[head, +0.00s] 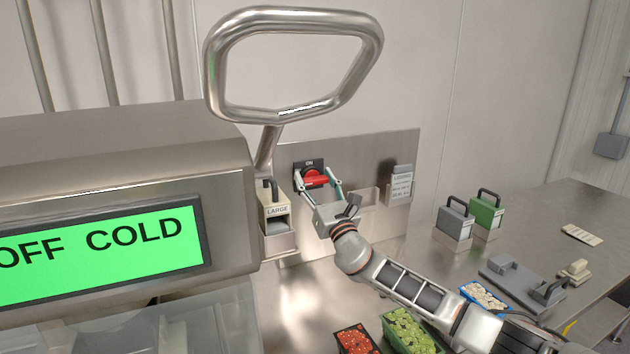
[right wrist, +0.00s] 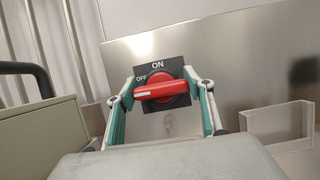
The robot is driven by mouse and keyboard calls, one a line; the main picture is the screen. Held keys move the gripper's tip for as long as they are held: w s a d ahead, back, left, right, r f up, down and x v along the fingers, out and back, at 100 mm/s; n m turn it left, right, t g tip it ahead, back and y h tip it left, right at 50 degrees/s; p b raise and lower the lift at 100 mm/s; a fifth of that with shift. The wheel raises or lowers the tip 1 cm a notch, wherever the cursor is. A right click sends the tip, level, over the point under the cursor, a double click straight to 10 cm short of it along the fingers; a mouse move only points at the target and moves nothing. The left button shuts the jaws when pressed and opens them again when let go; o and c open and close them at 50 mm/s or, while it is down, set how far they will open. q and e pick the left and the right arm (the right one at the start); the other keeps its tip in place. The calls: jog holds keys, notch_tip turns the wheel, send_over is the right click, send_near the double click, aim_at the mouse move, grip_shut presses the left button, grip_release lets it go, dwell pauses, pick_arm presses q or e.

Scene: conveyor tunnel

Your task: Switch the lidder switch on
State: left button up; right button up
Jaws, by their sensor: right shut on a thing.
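The lidder switch is a red rotary handle (head: 316,178) on a black plate marked ON at the top, on a steel panel on the wall. In the right wrist view the red handle (right wrist: 166,92) lies nearly level, its white mark to the left, on the side of the OFF label. My right gripper (head: 318,181) reaches in from the lower right and is shut on the handle, one finger at each end. Its teal-lined fingers also show in the right wrist view (right wrist: 160,85). My left gripper is not in view.
A machine with a green display (head: 100,255) reading OFF COLD and a big metal loop handle (head: 290,105) stands close on the left. A LARGE-labelled block (head: 275,205) sits left of the switch. Grey and green handled blocks (head: 487,212) and food trays (head: 410,328) are on the right.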

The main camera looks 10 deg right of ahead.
jog(key=shift+f+m+h, duration=0.1)
jog(key=shift+m+h, duration=0.2)
jog(key=m+h, duration=0.1)
jog(key=m, duration=0.1)
jog(key=shift+m, duration=0.3)
jog(key=shift+d+m+h+b, duration=0.15)
jog(key=shift+m+h, duration=0.75)
jog(key=shift+m, duration=0.7)
jog(key=shift+a+m+h+b, duration=0.15)
jog(key=shift+m+h, duration=0.75)
jog(key=shift+m, duration=0.7)
jog(key=shift+d+g, duration=0.15)
jog(key=shift+g, duration=0.15)
jog(key=o, duration=1.1)
jog(key=v, duration=1.2)
